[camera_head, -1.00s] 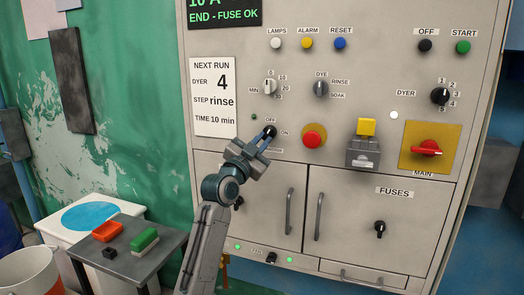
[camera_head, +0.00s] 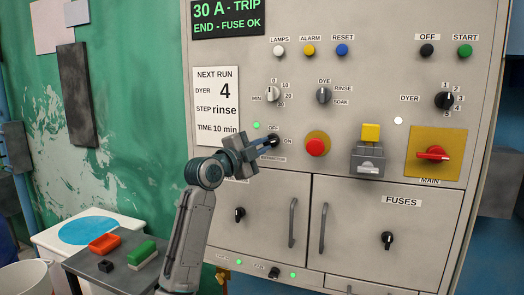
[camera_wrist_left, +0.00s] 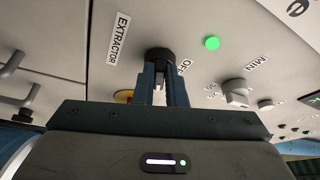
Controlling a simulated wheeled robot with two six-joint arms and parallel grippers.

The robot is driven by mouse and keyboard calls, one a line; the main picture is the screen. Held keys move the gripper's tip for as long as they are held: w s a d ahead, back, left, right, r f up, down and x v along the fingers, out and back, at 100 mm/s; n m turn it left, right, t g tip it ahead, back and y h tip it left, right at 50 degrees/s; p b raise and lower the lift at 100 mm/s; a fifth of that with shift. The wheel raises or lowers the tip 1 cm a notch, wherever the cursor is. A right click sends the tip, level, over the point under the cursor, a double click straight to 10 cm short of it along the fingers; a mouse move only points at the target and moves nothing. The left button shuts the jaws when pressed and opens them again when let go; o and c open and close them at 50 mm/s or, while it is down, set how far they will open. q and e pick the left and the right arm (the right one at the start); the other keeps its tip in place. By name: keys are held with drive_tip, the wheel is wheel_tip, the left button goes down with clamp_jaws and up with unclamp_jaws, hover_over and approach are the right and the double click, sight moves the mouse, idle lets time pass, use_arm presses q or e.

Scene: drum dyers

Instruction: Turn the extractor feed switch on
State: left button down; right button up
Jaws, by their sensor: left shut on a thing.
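The extractor feed switch is a black rotary knob (camera_head: 274,141) on the grey panel, between OFF and ON labels. My left gripper (camera_head: 267,144) is at it, shut on the knob, with its wrist turned towards the ON side. The left wrist view shows the knob (camera_wrist_left: 159,54) between the two blue-grey fingers (camera_wrist_left: 163,78), beside the EXTRACTOR and OFF labels. The fingers hide part of the knob, so its exact pointer angle is hard to see. A small lamp (camera_head: 256,125) above left of the switch glows green; it also glows in the left wrist view (camera_wrist_left: 212,43). My right gripper is not in view.
A red button (camera_head: 315,147) sits just right of the switch. A yellow-topped box (camera_head: 370,133) and the red main switch (camera_head: 433,154) are further right. Cabinet doors with handles (camera_head: 293,222) lie below. A small table (camera_head: 92,266) stands at lower left.

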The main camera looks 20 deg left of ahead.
use_arm(q)
drive_tip(key=shift+r+m+g+p, duration=0.2)
drive_tip(key=shift+m+g+p, duration=0.15)
drive_tip(key=shift+m, duration=0.7)
drive_tip(key=shift+r+m+g+p, duration=0.2)
drive_tip(key=shift+m+g, duration=0.25)
drive_tip(key=shift+m, duration=0.6)
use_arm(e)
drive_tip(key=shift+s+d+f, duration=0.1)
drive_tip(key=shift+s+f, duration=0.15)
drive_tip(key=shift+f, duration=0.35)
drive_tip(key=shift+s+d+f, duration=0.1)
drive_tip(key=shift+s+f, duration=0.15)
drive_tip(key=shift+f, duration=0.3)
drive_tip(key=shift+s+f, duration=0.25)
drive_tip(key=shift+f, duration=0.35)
use_arm(q)
drive_tip(key=shift+a, duration=0.1)
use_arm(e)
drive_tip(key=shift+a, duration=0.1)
use_arm(q)
drive_tip(key=c, duration=1.5)
unclamp_jaws()
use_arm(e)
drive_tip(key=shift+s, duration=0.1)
